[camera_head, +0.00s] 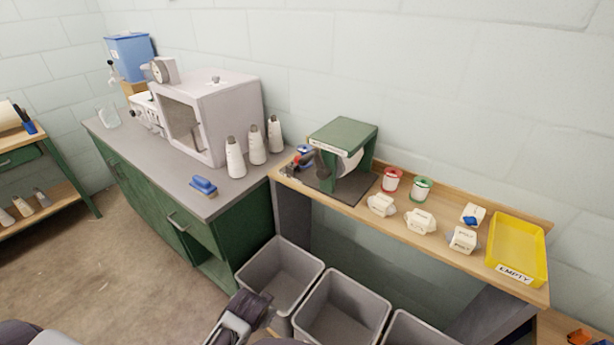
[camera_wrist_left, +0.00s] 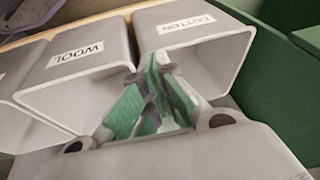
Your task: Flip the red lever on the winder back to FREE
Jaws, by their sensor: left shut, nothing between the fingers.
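The winder (camera_head: 345,138), with a green frame and a pale roll inside, stands on a dark plate on the wooden bench. A small red part (camera_head: 291,169), which looks like the lever, shows at its left end; its setting is too small to read. My left gripper (camera_head: 262,310) is low at the bottom of the head view, in front of the grey bins and well away from the winder. In the left wrist view its green-padded fingers (camera_wrist_left: 154,88) are shut and empty. My right gripper is not in view.
Grey bins (camera_head: 281,240) stand below the bench; the wrist view shows WOOL (camera_wrist_left: 75,54) and COTTON labels (camera_wrist_left: 187,27). White cones (camera_head: 235,158) stand left of the winder. Red and green spools (camera_head: 391,180), white blocks and a yellow tray (camera_head: 545,262) are to its right.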

